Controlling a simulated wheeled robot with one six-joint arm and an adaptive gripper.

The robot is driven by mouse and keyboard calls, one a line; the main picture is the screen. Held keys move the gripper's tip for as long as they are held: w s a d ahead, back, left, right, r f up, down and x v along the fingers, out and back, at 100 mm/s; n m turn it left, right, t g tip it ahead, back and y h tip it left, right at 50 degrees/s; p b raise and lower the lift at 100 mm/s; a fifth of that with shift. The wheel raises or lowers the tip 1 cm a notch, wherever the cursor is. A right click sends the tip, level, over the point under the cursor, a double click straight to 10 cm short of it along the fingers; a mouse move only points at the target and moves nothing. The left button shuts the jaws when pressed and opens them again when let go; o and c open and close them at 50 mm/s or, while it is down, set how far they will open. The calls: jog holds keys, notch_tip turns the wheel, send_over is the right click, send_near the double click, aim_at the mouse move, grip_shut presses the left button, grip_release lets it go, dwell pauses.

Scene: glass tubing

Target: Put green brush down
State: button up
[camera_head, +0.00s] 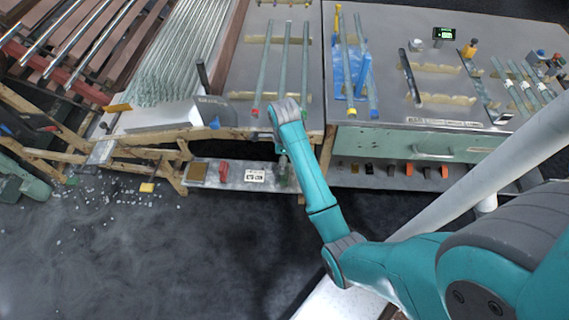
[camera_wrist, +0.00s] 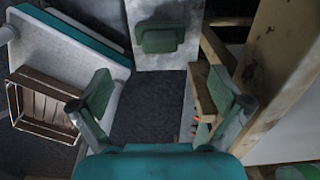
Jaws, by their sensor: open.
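The green brush (camera_wrist: 160,39) shows in the wrist view as a dark green block with rounded corners. It lies on the pale grey lower shelf (camera_wrist: 143,62), ahead of my gripper (camera_wrist: 163,88). The two fingers are spread wide, with nothing between them but dark floor beyond. The brush is apart from both fingertips. In the head view, my gripper (camera_head: 283,165) hangs down by the right end of the lower shelf (camera_head: 225,184). There the brush cannot be told clearly from the gripper, and its bristles are not visible.
The shelf also holds a red item (camera_head: 223,171), a brown block (camera_head: 199,171) and a white label card (camera_head: 255,176). The workbench (camera_head: 300,60) with glass tubes is above. A wooden beam (camera_wrist: 275,60) stands close right of my gripper. Glass shards litter the floor at left.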

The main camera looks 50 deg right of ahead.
jog(key=shift+r, duration=0.3)
jog(key=s+a+f+n+t+h, duration=0.1)
jog(key=s+a+f+n+t, duration=0.25)
jog(key=s+a+n, duration=0.35)
jog(key=s+a+f+n+t+h, duration=0.1)
jog(key=s+a+f+n+t, duration=0.25)
jog(key=s+a+n, duration=0.35)
jog(key=s+a+r+n+t+y, duration=0.1)
jog(key=s+a+r+n+t, duration=0.2)
jog(key=s+r+n, duration=0.4)
jog(key=s+a+r+n+t+y, duration=0.1)
jog(key=s+a+r+n+t, duration=0.3)
jog(key=s+r+n, duration=0.3)
jog(key=s+r, duration=0.4)
jog(key=r, duration=0.6)
jog(key=shift+s+a+r+t, duration=0.2)
jog(key=shift+a+r+t, duration=0.05)
jog(key=shift+r+t, duration=0.15)
